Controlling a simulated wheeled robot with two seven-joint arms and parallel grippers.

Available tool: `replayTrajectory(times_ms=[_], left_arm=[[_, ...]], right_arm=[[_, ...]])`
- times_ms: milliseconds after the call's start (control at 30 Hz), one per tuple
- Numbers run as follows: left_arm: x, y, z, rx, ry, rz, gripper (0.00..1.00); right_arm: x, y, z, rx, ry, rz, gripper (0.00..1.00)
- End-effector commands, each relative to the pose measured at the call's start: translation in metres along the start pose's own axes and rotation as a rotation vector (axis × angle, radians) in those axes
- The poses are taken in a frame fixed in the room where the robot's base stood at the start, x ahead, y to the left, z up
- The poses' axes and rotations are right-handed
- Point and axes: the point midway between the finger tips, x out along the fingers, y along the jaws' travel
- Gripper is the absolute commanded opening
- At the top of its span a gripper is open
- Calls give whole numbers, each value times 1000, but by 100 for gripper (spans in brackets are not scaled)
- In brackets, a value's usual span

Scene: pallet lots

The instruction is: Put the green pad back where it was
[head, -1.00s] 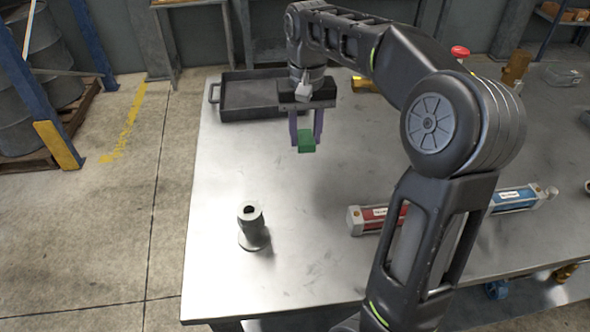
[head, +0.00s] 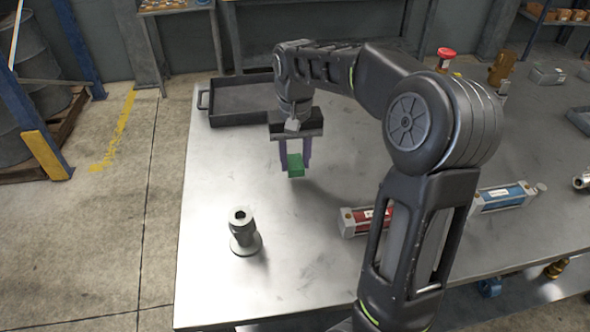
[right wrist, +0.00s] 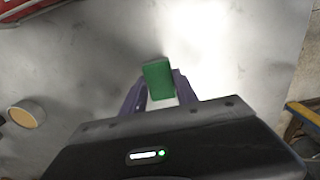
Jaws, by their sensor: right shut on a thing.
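The green pad (head: 295,166) is a small green block. My right gripper (head: 294,160) is shut on it and holds it above the metal table (head: 215,290), in front of the dark tray. In the right wrist view the pad (right wrist: 158,80) sits between the fingertips (right wrist: 160,92). Whether it touches the table is hard to tell, but it looks raised. My left gripper is not in view.
A dark tray (head: 203,100) stands at the table's back left. A grey flanged part (head: 243,234) stands upright at the front left. A red cylinder (head: 352,222) and a blue cylinder (head: 505,197) lie to the right, partly behind my arm. The table's left middle is clear.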

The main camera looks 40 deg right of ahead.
Motion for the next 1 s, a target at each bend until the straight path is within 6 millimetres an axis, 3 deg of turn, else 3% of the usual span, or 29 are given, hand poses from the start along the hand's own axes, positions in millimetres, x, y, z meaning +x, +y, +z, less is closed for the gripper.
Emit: replayTrajectory(times_ms=[167,400,800,833,1000], left_arm=[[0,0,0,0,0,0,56],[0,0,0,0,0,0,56],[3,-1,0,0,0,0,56],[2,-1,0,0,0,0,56],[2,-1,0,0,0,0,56]], right_arm=[[6,0,0,0,-2,1,3],[36,0,1,0,-2,0,3],[41,0,0,0,-1,0,3],[41,0,0,0,0,0,36],[40,0,0,0,0,0,50]])
